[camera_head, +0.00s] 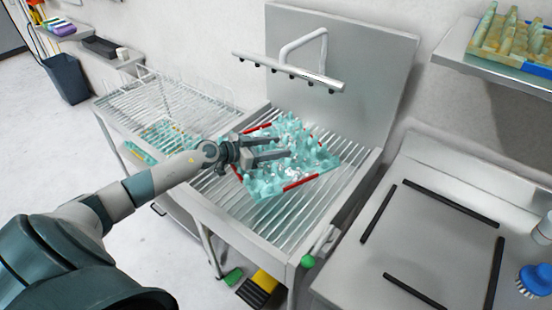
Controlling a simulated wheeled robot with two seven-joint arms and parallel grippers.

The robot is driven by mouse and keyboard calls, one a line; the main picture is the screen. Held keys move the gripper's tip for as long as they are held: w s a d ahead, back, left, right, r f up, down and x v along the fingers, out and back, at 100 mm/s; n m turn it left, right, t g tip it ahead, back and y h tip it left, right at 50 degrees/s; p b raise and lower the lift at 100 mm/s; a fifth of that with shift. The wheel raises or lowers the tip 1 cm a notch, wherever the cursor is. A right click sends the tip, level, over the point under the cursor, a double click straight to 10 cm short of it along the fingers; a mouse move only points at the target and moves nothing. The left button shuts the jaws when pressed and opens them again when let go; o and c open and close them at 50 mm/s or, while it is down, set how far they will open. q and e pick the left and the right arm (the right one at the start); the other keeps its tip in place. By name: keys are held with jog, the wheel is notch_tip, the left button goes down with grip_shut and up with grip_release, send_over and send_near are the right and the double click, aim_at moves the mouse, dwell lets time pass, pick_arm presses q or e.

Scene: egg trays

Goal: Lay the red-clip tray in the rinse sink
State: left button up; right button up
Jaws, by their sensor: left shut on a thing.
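The red-clip tray (318,163) is pale teal with upright pegs and red clips along its edges. It is over the slatted rinse sink (345,185), below the spray bar (288,72). I cannot tell whether it rests on the slats or hangs just above them. My left gripper (282,148) reaches in from the left and is shut on the tray, hiding part of its left side. My right gripper is not in view.
A wire rack (165,97) stands left of the sink, with another teal tray (140,153) near its front. The right counter (430,235) has black strips and a blue brush (534,279). A shelf (458,45) at upper right holds a beige tray (512,48).

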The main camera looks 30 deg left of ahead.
pick_arm(q)
jog(key=shift+f+b, duration=0.45)
jog(key=shift+f, duration=1.5)
jog(key=shift+f, duration=0.15)
jog(key=o, duration=1.3)
jog(key=shift+o, duration=0.2)
jog(key=b+v, duration=0.1)
jog(key=v, duration=0.9)
jog(key=shift+s+b, duration=0.15)
jog(key=shift+b, duration=0.15)
jog(key=shift+v, duration=0.9)
